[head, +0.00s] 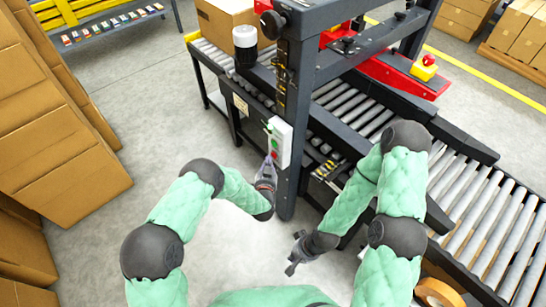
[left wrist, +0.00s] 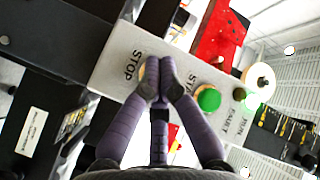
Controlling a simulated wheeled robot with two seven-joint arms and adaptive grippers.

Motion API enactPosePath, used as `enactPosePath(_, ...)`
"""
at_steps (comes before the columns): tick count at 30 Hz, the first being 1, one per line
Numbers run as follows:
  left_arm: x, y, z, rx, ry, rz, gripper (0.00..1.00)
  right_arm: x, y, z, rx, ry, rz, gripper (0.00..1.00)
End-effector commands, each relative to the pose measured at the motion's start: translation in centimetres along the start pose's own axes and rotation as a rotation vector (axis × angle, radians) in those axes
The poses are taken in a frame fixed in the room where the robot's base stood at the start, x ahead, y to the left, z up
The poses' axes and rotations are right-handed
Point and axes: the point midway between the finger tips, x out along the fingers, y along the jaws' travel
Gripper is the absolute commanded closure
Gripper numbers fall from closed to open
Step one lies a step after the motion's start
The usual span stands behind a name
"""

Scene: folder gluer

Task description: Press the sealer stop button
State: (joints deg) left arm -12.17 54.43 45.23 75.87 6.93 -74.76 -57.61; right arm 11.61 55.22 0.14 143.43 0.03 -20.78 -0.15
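The white control box (head: 284,150) is on the machine's dark post. In the left wrist view its panel (left wrist: 112,68) carries the word STOP and a green button (left wrist: 209,98). The stop button (left wrist: 142,72) is mostly hidden behind my fingertips; only a thin orange edge shows beside them. My left gripper (head: 272,162) is shut and empty, its tips together at the stop button in the left wrist view (left wrist: 160,82). I cannot tell whether they touch it. My right gripper (head: 294,252) hangs low, open and empty, away from the box.
The roller conveyor (head: 470,205) runs along the right. A red and yellow button unit (head: 424,67) sits on the machine's far side. Stacked cartons (head: 60,150) stand at the left. A tape roll (head: 438,292) is at the lower right. The grey floor (head: 160,100) between is clear.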

Motion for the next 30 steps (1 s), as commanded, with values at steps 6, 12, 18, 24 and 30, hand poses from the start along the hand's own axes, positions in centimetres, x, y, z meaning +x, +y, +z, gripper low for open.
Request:
enactPosePath(6,0.06,0.04,-0.05,0.0,0.001,0.0,1.0,0.06,0.02,-0.01,0.0,0.0,0.0,1.0)
enactPosePath(12,0.2,0.16,-0.16,0.0,0.001,0.0,1.0,0.2,0.07,-0.01,0.0,0.0,0.0,1.0)
enactPosePath(18,0.35,0.27,-0.28,0.0,0.002,0.0,1.0,0.32,0.12,-0.01,0.0,0.0,0.0,1.0)
enactPosePath(24,0.31,0.2,-0.26,0.0,0.001,0.0,1.0,0.29,0.1,-0.01,0.0,0.0,0.0,1.0)
enactPosePath(30,-0.14,-0.26,0.11,0.0,0.0,-0.002,1.0,0.21,0.08,-0.01,0.0,0.0,0.0,1.0)
